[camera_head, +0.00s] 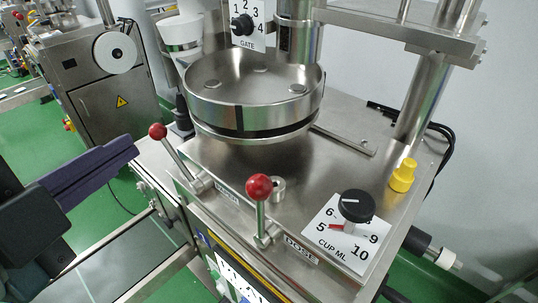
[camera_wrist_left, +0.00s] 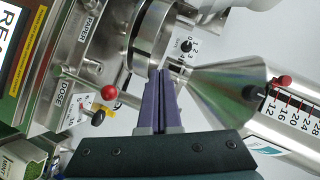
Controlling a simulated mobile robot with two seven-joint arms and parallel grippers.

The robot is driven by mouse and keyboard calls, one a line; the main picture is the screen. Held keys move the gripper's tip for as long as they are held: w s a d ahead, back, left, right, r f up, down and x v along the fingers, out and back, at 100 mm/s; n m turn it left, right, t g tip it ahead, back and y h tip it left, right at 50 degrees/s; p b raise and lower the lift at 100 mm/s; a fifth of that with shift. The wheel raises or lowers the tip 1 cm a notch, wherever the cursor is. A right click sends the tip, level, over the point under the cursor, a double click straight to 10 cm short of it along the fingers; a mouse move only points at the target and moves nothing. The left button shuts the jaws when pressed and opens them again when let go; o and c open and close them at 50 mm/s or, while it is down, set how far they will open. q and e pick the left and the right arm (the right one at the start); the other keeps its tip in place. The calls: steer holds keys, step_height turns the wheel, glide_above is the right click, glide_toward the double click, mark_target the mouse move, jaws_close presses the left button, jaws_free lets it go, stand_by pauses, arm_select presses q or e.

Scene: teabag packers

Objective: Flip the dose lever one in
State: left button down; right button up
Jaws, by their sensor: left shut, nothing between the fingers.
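The dose lever is a metal stem with a red ball (camera_head: 259,187), standing nearly upright beside the DOSE label (camera_head: 300,250) on the machine's steel top. In the left wrist view its red ball (camera_wrist_left: 108,92) shows left of my fingers. A second red-ball lever (camera_head: 158,131) leans up and left near the machine's left edge. My left gripper (camera_head: 130,150) has purple fingers, shut and empty, left of this second lever in the picture and well apart from the dose lever. The fingers also show in the left wrist view (camera_wrist_left: 160,75). My right gripper is not in view.
A round steel bowl (camera_head: 240,117) stands behind the levers. A black cup dial (camera_head: 356,206) and a yellow knob (camera_head: 403,175) are to the right. The GATE dial (camera_head: 242,25) is at the back. A steel cone (camera_wrist_left: 225,90) is right of my fingers in the wrist view.

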mark_target(261, 214)
arm_select(q)
steer(key=s+d+f+m+g+h+b, duration=0.1)
steer(key=s+d+f+m+h+b, duration=0.1)
steer(key=d+f+m+h+b, duration=0.3)
steer(key=s+d+f+m+g+h+b, duration=0.1)
steer(key=s+d+f+m+h+b, duration=0.2)
steer(key=m, duration=0.6)
step_height(261, 214, down, 4)
steer(key=d+h+b, duration=0.2)
steer(key=shift+s+g+b, duration=0.25)
steer(key=shift+g+b, duration=0.05)
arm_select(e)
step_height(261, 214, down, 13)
arm_select(q)
steer(key=shift+w+d+r, duration=0.1)
steer(key=shift+d+r, duration=0.05)
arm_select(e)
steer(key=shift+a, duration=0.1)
arm_select(q)
steer(key=r+p+x, duration=0.1)
steer(key=p+x, duration=0.2)
steer(key=x, duration=0.7)
steer(key=shift+w+a+p, duration=0.15)
steer(key=shift+w+a, duration=0.25)
steer(key=shift+a, duration=0.5)
steer(key=shift+w+a+p, duration=0.15)
steer(key=shift+w+a, duration=0.25)
steer(key=shift+a, duration=0.45)
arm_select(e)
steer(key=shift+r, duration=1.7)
